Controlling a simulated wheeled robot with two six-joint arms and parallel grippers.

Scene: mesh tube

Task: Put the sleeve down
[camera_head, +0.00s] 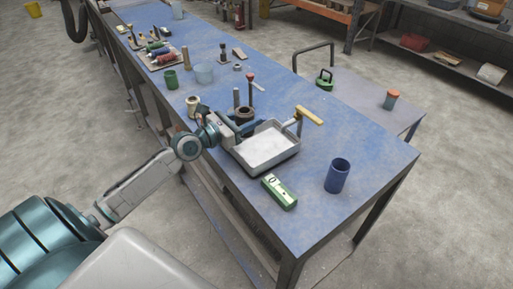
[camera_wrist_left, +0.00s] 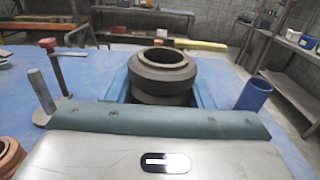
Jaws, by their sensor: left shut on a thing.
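The sleeve is a dark brown, flanged ring with an open top. It shows in the head view (camera_head: 246,114) and, larger, in the left wrist view (camera_wrist_left: 163,68). My left gripper (camera_head: 238,127) is shut on it, with a blue finger on either side; these fingers also show in the left wrist view (camera_wrist_left: 162,88). The sleeve looks upright and is beside the far left side of the grey-white tray (camera_head: 270,146). Its underside is hidden, so I cannot tell whether it touches the blue table (camera_head: 350,137). My right gripper is not in view.
A red-topped rod on a stand (camera_head: 251,83) is close behind the sleeve. A yellow-handled tool (camera_head: 309,115) is at the tray's far right. A green box (camera_head: 279,191) and a blue cup (camera_head: 338,175) stand nearer. Bare table lies right of the tray.

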